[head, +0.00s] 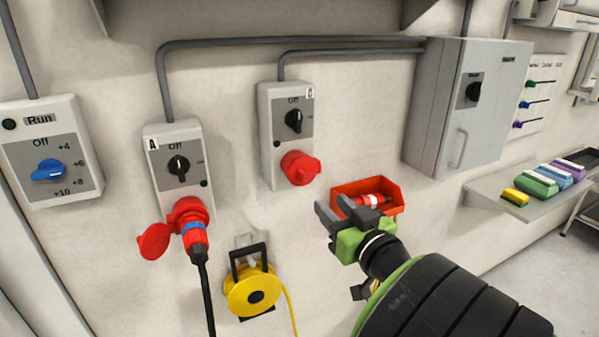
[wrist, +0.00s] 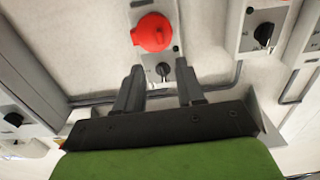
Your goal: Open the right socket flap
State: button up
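The right socket box (head: 273,130) is on the wall with a black rotary switch marked Off. Its round red flap (head: 301,168) looks shut over the socket. In the wrist view the red flap (wrist: 153,32) shows beyond my fingertips, in the upper middle. My gripper (head: 331,209) is below and to the right of the flap, apart from it. Its two dark fingers stand apart with nothing between them, as the wrist view also shows (wrist: 161,82). The left socket, marked A, has its red flap (head: 154,241) open and a red plug (head: 194,240) in it.
A red bin (head: 393,207) with a red and white item sits behind my gripper. A yellow cable reel (head: 252,291) hangs below the sockets. A grey cabinet (head: 425,100) juts out at the right, above a shelf (head: 490,201) with coloured blocks. Bare wall surrounds the right socket.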

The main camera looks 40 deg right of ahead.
aim_at(304, 178)
jog(key=p+x, duration=0.5)
jog(key=x, duration=0.5)
jog(key=shift+w, duration=0.1)
jog(key=shift+w+d, duration=0.2)
jog(key=shift+w, duration=0.35)
jog(key=shift+f, duration=0.1)
grip_shut()
